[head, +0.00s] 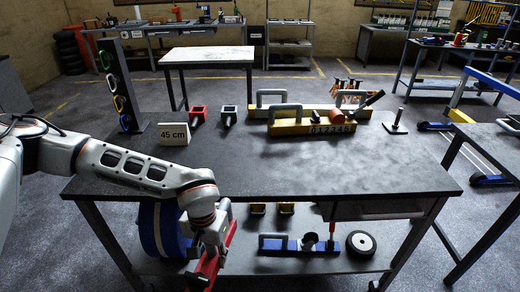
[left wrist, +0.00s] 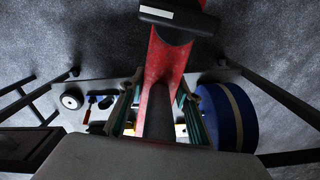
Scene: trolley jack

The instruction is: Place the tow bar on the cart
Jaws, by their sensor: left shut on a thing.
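My left gripper (head: 212,243) is low in front of the workbench's near edge, shut on a red bar (head: 207,270). In the left wrist view the red bar (left wrist: 162,65) runs away between the two fingers (left wrist: 157,112), with a dark grey handle (left wrist: 178,18) at its far end. I take this bar for the tow bar, but no label shows. Part of it is hidden by the gripper. A blue wheeled frame (head: 457,115) at the right may be the cart; I cannot tell for sure. My right gripper is not in view.
The workbench (head: 250,180) has a clear front half. A yellow numbered bar (head: 312,128) and a "45 cm" sign (head: 174,134) stand further back. A blue roll (head: 160,229), a blue bar (head: 300,244) and a wheel (head: 361,243) occupy the lower shelf. Another table (head: 495,150) stands at right.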

